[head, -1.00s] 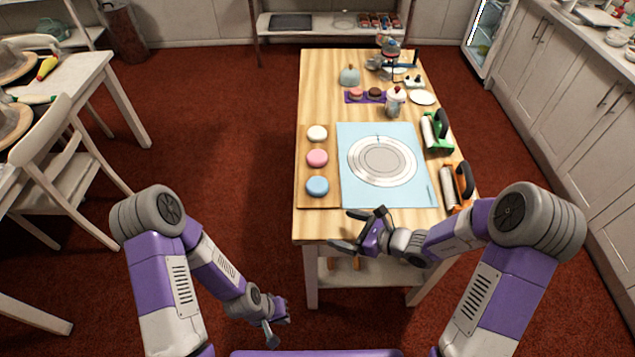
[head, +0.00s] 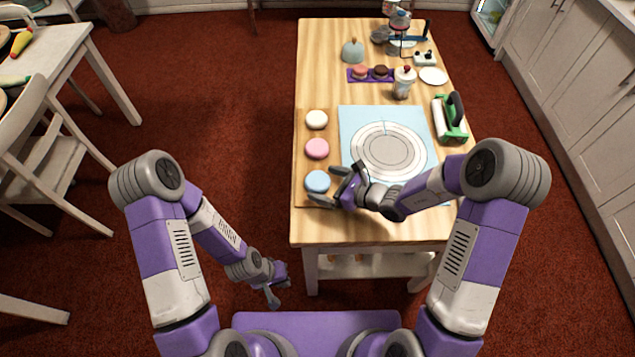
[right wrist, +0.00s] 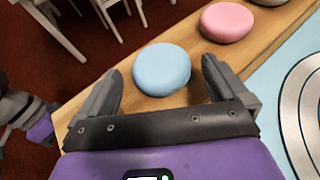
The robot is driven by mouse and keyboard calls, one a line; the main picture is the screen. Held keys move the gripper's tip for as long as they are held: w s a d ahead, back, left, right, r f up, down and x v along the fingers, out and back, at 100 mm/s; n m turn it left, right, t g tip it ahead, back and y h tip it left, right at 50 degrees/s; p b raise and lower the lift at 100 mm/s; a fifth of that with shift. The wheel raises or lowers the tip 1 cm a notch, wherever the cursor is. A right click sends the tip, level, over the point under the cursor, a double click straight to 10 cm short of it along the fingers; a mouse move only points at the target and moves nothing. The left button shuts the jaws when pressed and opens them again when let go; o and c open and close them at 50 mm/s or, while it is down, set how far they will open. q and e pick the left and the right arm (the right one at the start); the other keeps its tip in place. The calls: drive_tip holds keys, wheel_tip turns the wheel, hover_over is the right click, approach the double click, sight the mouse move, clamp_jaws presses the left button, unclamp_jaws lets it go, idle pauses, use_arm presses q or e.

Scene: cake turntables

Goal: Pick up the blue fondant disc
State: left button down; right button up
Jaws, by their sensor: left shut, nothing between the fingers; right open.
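The blue fondant disc (head: 317,181) lies at the near end of a wooden board, below the pink disc (head: 317,148) and the white disc (head: 316,119). My right gripper (head: 322,186) is open, its two fingers reaching toward the blue disc from the right. In the right wrist view the blue disc (right wrist: 162,69) lies ahead of the gap between the open fingers (right wrist: 160,85), with nothing held. The pink disc (right wrist: 227,22) shows further off. My left gripper (head: 275,298) is shut and empty, low over the floor left of the table.
The wooden board (head: 302,165) lies along the table's left edge. A blue mat (head: 350,115) with a round turntable (head: 388,150) is right of it. A purple tray (head: 351,77) and a lidded cup (head: 403,84) are behind.

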drive_tip(key=shift+w+a+f, duration=0.2)
drive_tip(key=shift+w+a, duration=0.1)
drive_tip(key=shift+a, duration=0.15)
drive_tip(key=c, duration=1.1)
drive_tip(key=shift+r, duration=0.1)
